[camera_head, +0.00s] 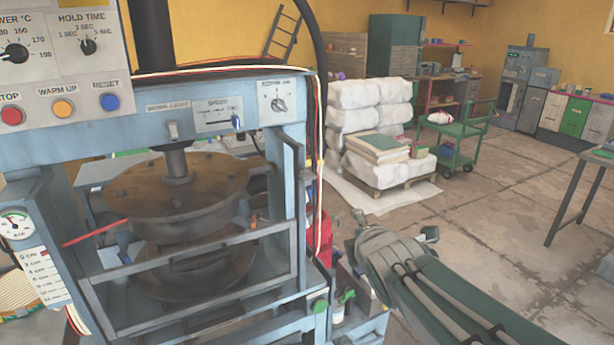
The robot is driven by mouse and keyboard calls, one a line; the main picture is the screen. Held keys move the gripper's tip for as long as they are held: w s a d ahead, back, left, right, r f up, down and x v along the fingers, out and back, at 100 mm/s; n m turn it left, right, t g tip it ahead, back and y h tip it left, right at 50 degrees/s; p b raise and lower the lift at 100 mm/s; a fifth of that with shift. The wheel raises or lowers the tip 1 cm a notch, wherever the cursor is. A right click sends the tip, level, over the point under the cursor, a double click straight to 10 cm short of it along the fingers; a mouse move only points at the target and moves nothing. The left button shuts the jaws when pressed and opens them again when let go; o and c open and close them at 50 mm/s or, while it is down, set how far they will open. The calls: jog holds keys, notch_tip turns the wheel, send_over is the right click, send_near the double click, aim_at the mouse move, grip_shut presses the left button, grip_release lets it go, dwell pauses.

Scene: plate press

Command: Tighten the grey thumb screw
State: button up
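The blue-grey plate press (105,172) fills the left half of the view. Its round, rust-brown upper plate (170,190) hangs from a central shaft above a lower round plate (190,275), behind a grey frame guard. I cannot make out a grey thumb screw for certain. A green round knob (319,306) is at the press's lower right corner. My dark grey-green arm reaches in from the bottom right, to the right of the press and apart from it in the picture.
The control panel (62,70) has dials and red, orange and blue buttons. A pressure gauge (15,224) is at the left. White wrapped bales (352,94) stand on a pallet behind. A green cart (463,131) is farther back. Open floor lies to the right.

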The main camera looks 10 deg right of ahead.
aim_at(310, 178)
jog(key=w+a+r+n+t+y, duration=0.1)
jog(key=w+n+y, duration=0.1)
jog(key=w+n, duration=0.4)
jog(key=w+a+n+t+y, duration=0.1)
jog(key=w+a+n+y, duration=0.1)
jog(key=w+n, duration=0.5)
jog(key=w+a+r+n+t+y, duration=0.1)
jog(key=w+a+n+t+y, duration=0.1)
jog(key=w+n, duration=0.4)
jog(key=shift+w+a+r+n, duration=0.15)
jog(key=shift+a+r+n, duration=0.15)
jog(key=shift+n, duration=0.2)
jog(key=shift+c, duration=0.3)
jog(key=c, duration=1.1)
